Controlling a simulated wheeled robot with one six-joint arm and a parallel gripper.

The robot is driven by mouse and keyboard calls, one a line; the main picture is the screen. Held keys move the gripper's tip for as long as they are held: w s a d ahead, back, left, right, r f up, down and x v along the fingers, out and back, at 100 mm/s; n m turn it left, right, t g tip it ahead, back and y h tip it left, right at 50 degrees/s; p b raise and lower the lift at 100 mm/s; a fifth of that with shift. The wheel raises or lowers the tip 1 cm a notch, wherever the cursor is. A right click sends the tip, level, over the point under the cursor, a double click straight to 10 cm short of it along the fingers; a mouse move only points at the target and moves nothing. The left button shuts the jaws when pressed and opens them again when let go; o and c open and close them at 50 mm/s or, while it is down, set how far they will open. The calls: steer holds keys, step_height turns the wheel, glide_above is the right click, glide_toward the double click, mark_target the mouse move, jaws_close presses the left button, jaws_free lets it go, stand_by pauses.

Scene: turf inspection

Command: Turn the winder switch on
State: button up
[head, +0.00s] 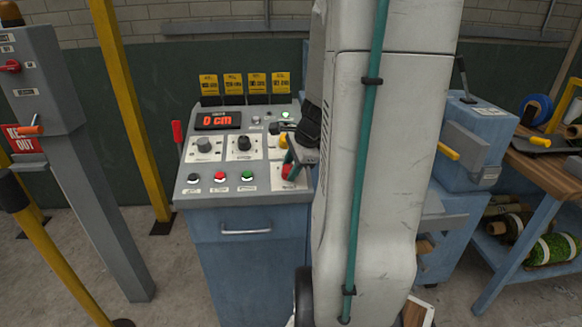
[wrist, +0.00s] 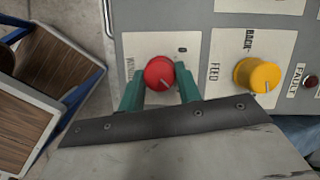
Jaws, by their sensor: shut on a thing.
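The winder switch is a red round knob (wrist: 160,71) on a pale label plate of the grey control panel (head: 215,182). A partly covered word is beside it and a small mark lies above right. The knob has a thin pointer line on its face, toward the lower right in the wrist view. My gripper (wrist: 160,88) has its two green fingers on either side of the knob, shut on it. In the head view my gripper (head: 292,166) is at the panel's right side, with a red part showing near the fingers. My arm hides the panel's right edge.
A yellow knob (wrist: 257,75) marked FEED and BACK sits to the right in the wrist view, with a red FAULT lamp (wrist: 310,81) beyond. The display (head: 218,120) reads 0 cm. Black, red and green buttons line the panel's front. A yellow post (head: 130,100) stands left.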

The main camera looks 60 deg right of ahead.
steer(key=o, duration=1)
steer(key=shift+c, duration=0.2)
steer(key=v, duration=0.7)
steer(key=shift+s+r, duration=0.15)
steer(key=shift+r, duration=0.25)
